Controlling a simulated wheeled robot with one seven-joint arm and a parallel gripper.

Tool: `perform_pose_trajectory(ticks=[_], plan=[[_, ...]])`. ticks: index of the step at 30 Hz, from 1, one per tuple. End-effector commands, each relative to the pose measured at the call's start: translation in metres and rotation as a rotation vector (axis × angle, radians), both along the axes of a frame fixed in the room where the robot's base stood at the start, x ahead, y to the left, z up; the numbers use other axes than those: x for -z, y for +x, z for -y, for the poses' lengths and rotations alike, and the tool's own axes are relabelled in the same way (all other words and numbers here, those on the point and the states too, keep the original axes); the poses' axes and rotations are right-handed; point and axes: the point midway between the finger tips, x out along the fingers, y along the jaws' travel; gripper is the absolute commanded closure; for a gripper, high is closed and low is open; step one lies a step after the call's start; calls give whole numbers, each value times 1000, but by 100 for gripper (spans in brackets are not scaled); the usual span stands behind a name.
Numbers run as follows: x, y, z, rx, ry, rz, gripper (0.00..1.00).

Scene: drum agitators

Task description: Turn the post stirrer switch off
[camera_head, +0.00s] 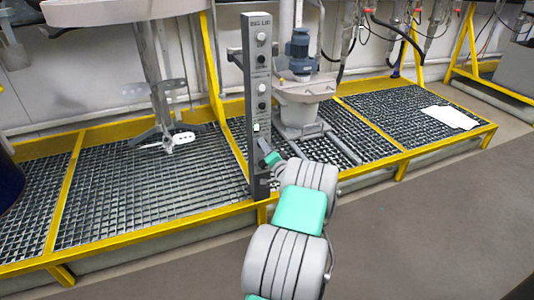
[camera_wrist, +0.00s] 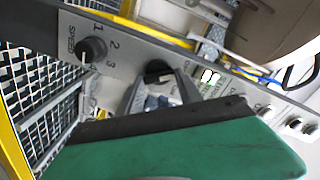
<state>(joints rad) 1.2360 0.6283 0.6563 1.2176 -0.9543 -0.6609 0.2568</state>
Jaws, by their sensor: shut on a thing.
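The grey control post (camera_head: 258,110) stands upright at the front edge of the grated platform, with a column of knobs and buttons on its face. My gripper (camera_head: 266,154) is at the lower part of this panel. The wrist view shows the panel close up and tilted, with a black switch knob (camera_wrist: 157,72) beside a lit indicator (camera_wrist: 209,76). A grey finger of my gripper (camera_wrist: 165,85) is against this knob, and the gripper is shut on it. The knob's exact angle is partly hidden by the finger. A black speed knob (camera_wrist: 92,50) with printed numbers sits farther left.
The yellow-framed grating (camera_head: 130,200) spreads behind and beside the post. A stirrer shaft (camera_head: 150,75) stands at the left, and a blue motor (camera_head: 300,48) on a grey stand is behind the post. A white sheet (camera_head: 450,117) lies on the right grating. The floor (camera_head: 440,220) at right is clear.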

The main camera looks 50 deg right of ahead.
Motion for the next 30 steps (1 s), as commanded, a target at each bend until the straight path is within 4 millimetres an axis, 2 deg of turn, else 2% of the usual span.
perform_pose_trajectory(ticks=[9,23,24,30], plan=[[1,1,-1,-2,-87,-53,99],[-1,1,-1,-1,-99,-59,99],[-1,1,-1,-1,-99,-59,56],[-1,1,0,-1,-98,-59,39]])
